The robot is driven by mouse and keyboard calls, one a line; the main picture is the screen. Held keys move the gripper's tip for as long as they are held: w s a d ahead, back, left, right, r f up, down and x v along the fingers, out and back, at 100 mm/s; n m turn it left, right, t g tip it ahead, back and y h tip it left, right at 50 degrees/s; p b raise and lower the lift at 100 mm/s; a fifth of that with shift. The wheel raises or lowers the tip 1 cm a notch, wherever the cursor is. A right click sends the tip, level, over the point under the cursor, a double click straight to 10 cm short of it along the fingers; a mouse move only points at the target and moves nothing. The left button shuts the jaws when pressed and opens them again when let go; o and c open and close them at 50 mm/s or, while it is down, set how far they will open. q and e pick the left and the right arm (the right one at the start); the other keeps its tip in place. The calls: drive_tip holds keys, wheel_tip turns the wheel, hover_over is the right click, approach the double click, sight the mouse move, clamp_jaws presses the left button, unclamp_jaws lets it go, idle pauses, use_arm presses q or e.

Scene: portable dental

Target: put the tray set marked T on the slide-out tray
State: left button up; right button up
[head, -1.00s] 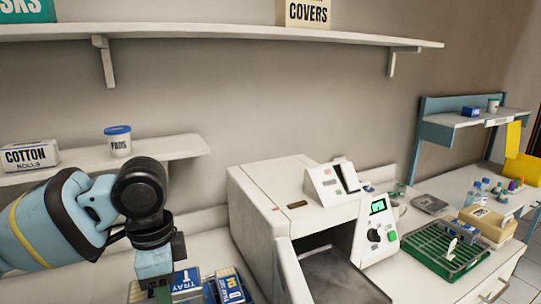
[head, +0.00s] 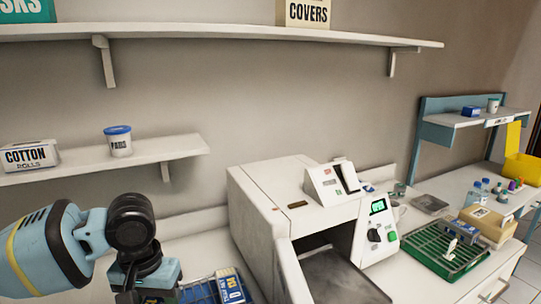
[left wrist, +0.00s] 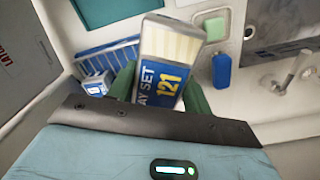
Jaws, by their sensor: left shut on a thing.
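My left gripper (head: 146,284) is at the lower left of the head view, its fingertips mostly hidden. In the left wrist view its green fingers (left wrist: 160,88) are shut on a blue and cream tray set (left wrist: 170,52). Its label reads "AY SET" and a yellow mark like "121"; I cannot surely read a T. Only a sliver of it shows under the gripper in the head view. The slide-out tray (head: 340,278) is the dark grey plate extending from the white machine's opening, right of the gripper and empty where visible. My right gripper is not in view.
Other blue packs (head: 231,287) lie right of the gripper, beside the white machine (head: 270,205). A green rack (head: 443,252) stands farther right. A low shelf (head: 110,158) with a cotton rolls box (head: 30,157) and a lidded tub (head: 118,141) is above the arm.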

use_arm(q)
drive_tip(key=shift+f, duration=0.1)
drive_tip(key=s+f, duration=0.4)
drive_tip(key=f, duration=0.1)
idle(0.4)
drive_tip(key=shift+a, duration=0.1)
idle(0.9)
drive_tip(key=shift+r, duration=0.1)
wheel_tip(320, 180, up, 4)
drive_tip(key=shift+r, duration=0.5)
